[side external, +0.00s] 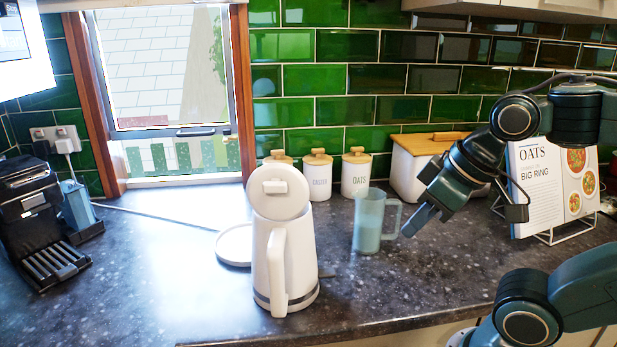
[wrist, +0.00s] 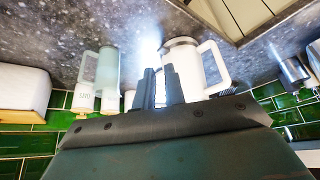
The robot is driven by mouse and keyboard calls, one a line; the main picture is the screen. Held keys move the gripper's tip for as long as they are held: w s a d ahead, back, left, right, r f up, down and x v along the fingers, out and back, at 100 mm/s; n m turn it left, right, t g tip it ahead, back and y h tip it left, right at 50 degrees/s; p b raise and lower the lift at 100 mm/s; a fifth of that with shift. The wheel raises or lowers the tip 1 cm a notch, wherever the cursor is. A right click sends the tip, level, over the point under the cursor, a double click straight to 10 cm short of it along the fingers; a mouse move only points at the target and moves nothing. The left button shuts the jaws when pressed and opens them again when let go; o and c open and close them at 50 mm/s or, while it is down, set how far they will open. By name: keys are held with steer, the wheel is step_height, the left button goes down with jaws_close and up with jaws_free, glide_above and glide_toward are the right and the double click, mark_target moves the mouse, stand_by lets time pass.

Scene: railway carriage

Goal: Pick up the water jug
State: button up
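The water jug (side external: 368,222) is a translucent blue-green pitcher with its handle on the right. It stands upright on the dark worktop, right of the white kettle (side external: 284,255). In the wrist view, which is upside down, the jug (wrist: 107,72) shows left of the fingers and the kettle (wrist: 188,68) just behind them. My gripper (side external: 418,222) is to the right of the jug, beside its handle and apart from it. Its two fingers (wrist: 160,88) show a narrow gap with nothing between them.
Behind the jug stand white canisters with wooden lids (side external: 356,174) and a white bread bin (side external: 410,165). A cookbook (side external: 550,185) on a wire stand is at the right. A white plate (side external: 233,246) lies behind the kettle. A coffee machine (side external: 38,215) stands far left.

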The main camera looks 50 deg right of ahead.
steer(key=o, duration=1.1)
steer(key=m+g, duration=0.6)
steer(key=m, duration=0.9)
glide_toward(392, 202)
steer(key=shift+s+d, duration=0.1)
steer(key=shift+f, duration=0.1)
steer(key=shift+f, duration=4.25)
steer(key=shift+f, duration=0.1)
